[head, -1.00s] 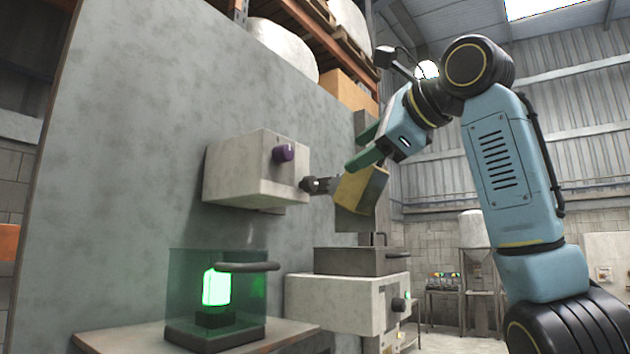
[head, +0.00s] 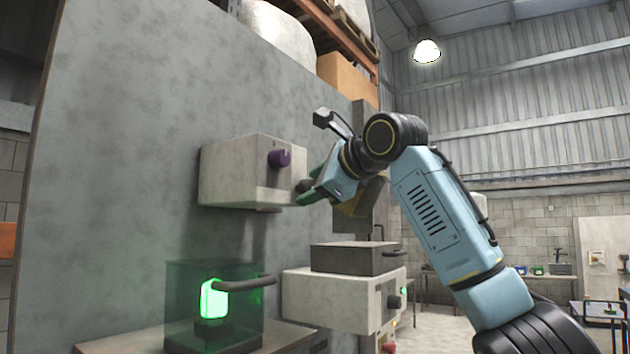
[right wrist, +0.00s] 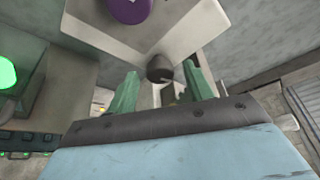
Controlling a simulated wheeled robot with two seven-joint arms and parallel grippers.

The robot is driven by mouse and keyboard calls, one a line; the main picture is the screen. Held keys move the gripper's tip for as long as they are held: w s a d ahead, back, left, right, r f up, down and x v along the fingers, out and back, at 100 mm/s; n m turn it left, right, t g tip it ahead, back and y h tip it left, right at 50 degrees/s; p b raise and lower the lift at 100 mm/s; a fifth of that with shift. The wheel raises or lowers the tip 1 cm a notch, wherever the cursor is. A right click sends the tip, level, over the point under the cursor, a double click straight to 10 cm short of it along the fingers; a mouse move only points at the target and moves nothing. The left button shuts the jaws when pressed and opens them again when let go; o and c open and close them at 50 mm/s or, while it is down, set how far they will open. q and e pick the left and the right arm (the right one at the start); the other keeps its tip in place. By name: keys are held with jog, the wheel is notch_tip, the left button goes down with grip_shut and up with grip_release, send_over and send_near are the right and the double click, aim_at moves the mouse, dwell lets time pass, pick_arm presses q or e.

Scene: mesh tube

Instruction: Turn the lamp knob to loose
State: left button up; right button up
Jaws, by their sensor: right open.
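A pale box (head: 235,172) on the grey wall panel carries a purple knob (head: 279,158) on its front and a dark knob (head: 303,186) at its right end. No label is readable, so I cannot tell which is the lamp knob. My right gripper (head: 317,183) is open at the box's right end, its green fingers pointing at the dark knob. In the right wrist view the dark knob (right wrist: 160,70) shows between the two open fingertips (right wrist: 160,75); I cannot tell if they touch it. The purple knob (right wrist: 128,8) is at the top edge there. My left gripper is out of view.
A glowing green lamp (head: 213,299) stands in a dark clear case with a handle (head: 247,283) at lower left. A second pale box (head: 340,303) with a dark block (head: 352,258) on top is below the gripper. An ochre part (head: 365,197) is partly hidden behind the gripper.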

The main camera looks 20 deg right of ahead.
jog(key=c, duration=1)
jog(key=shift+s, duration=0.1)
jog(key=shift+f+n+t+y+b, duration=0.25)
jog(key=shift+n+t+y+b, duration=0.4)
jog(key=shift+n, duration=1.9)
jog(key=shift+f+n+t+y+b, duration=0.2)
jog(key=shift+n+t+b, duration=0.75)
jog(key=shift+n, duration=1.65)
jog(key=shift+f+n+t+y+b, duration=0.25)
jog(key=shift+n+t+y+b, duration=0.4)
jog(key=shift+n, duration=1.9)
jog(key=shift+n+t, duration=0.25)
jog(key=shift+n, duration=0.05)
jog(key=o, duration=1)
